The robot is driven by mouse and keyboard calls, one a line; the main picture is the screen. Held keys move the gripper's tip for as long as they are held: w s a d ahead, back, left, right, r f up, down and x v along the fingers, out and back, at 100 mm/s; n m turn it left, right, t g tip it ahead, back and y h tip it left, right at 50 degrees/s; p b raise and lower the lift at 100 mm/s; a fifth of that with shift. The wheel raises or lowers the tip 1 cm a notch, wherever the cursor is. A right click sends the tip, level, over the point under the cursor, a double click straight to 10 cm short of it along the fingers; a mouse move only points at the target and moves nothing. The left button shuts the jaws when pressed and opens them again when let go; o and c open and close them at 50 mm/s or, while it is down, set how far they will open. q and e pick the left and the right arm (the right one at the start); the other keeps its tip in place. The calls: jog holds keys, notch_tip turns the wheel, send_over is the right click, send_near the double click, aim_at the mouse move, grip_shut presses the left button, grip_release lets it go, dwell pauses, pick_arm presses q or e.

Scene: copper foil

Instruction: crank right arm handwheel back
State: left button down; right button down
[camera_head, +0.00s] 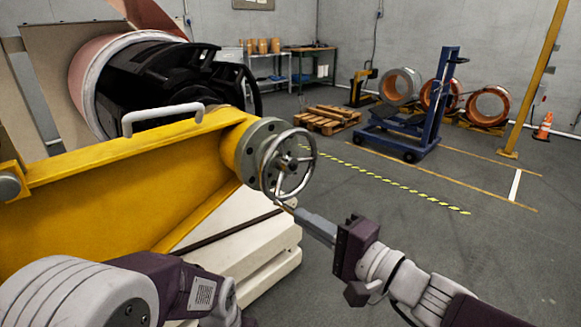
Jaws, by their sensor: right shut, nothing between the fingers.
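The handwheel (309,171) is a grey metal spoked wheel with a hub, mounted on a round flange at the right end of the yellow machine arm (130,180). My right gripper (290,208) comes in from the lower right. Its long grey fingers are shut, with nothing seen between them, and their tips are at the lower rim of the handwheel. I cannot tell whether the tips touch the rim. My left arm shows at the lower left, but its gripper fingers are not in view.
A white grab handle (163,117) sits on top of the yellow arm. A cream block base (240,250) stands below it. A blue lift cart (405,130), wooden pallets (325,119) and copper coils (489,106) stand further back.

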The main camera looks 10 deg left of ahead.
jog(key=x, duration=0.2)
jog(key=p+x, duration=0.1)
jog(key=x, duration=0.3)
jog(key=shift+w+f, duration=0.2)
jog(key=shift+f, duration=0.1)
jog(key=w+d+f+p, duration=0.3)
jog(key=w+d+p, duration=0.4)
jog(key=w+p, duration=0.15)
jog(key=w+d+r+p, duration=0.2)
jog(key=w+r+p, duration=0.1)
jog(key=r+p, duration=1.25)
jog(key=s+a+b, duration=0.1)
jog(key=s+a, duration=0.3)
jog(key=b, duration=1.1)
send_over(290, 214)
jog(key=s, duration=0.2)
notch_tip(290, 214, down, 4)
jog(key=f+b, duration=0.3)
jog(key=b, duration=0.2)
jog(key=w+f+b, duration=0.1)
jog(key=f+b, duration=0.3)
jog(key=b, duration=0.1)
jog(key=f+b, duration=0.3)
jog(key=b, duration=0.3)
jog(key=shift+w+f, duration=0.3)
jog(key=shift+f, duration=0.05)
jog(key=shift+w+d+f+b, duration=0.3)
jog(key=shift+w+d+b, duration=0.15)
jog(key=shift+w+b, duration=0.15)
